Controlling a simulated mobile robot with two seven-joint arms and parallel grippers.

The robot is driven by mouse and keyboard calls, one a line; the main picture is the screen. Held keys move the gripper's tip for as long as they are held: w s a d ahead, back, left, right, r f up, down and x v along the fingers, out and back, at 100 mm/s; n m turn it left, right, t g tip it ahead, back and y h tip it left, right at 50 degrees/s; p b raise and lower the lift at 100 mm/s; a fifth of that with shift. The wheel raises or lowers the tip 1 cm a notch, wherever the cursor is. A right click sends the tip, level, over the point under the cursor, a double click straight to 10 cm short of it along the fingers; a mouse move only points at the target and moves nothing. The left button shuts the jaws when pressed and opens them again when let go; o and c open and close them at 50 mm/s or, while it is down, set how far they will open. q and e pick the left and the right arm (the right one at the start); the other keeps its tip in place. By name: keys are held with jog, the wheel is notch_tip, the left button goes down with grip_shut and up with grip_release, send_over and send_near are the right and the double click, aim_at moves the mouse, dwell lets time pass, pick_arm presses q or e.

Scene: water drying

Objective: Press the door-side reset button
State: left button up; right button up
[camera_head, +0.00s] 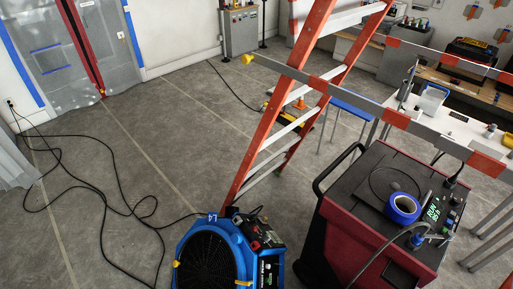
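A plastic-covered doorway (50,50) with blue tape and a red zipper strip stands at the upper left. A grey cabinet (240,30) with small fittings on top stands by the far wall, right of the doorway. I cannot make out a clear reset button on it. Neither of my grippers is in view.
An orange ladder (285,95) and orange-white barrier rails (335,86) cross the middle. A blue fan unit (212,255) and a red-black machine (365,220) with blue tape (403,207) stand in front. Black cable (105,200) loops across the left floor. Floor before the doorway is mostly clear.

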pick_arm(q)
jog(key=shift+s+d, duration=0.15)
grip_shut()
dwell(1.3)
